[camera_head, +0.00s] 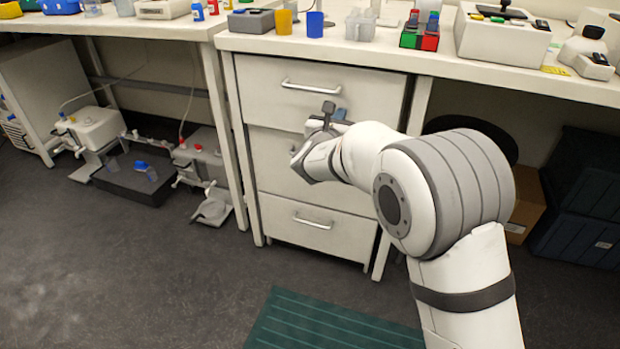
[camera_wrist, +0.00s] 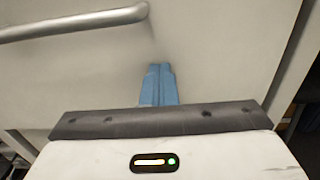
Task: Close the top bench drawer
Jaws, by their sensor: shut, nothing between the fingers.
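The bench drawer unit has a white top drawer (camera_head: 270,105) with a grey bar handle (camera_head: 311,87). Its front looks about flush with the unit; a small gap is hard to judge. My gripper (camera_head: 340,114) is in front of the lower right part of the top drawer, below and right of the handle. In the wrist view its blue fingers (camera_wrist: 160,70) are together and empty. They point at the plain drawer front (camera_wrist: 220,50), with the handle (camera_wrist: 80,22) to the upper left. I cannot tell whether the tips touch the front.
The middle drawer (camera_head: 280,165) is partly hidden by my arm; the bottom drawer (camera_head: 285,225) looks shut. The bench top (camera_head: 270,43) above holds cups and lab devices. A green mat (camera_head: 320,325) lies on the floor. Dark crates (camera_head: 580,190) stand under the bench at right.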

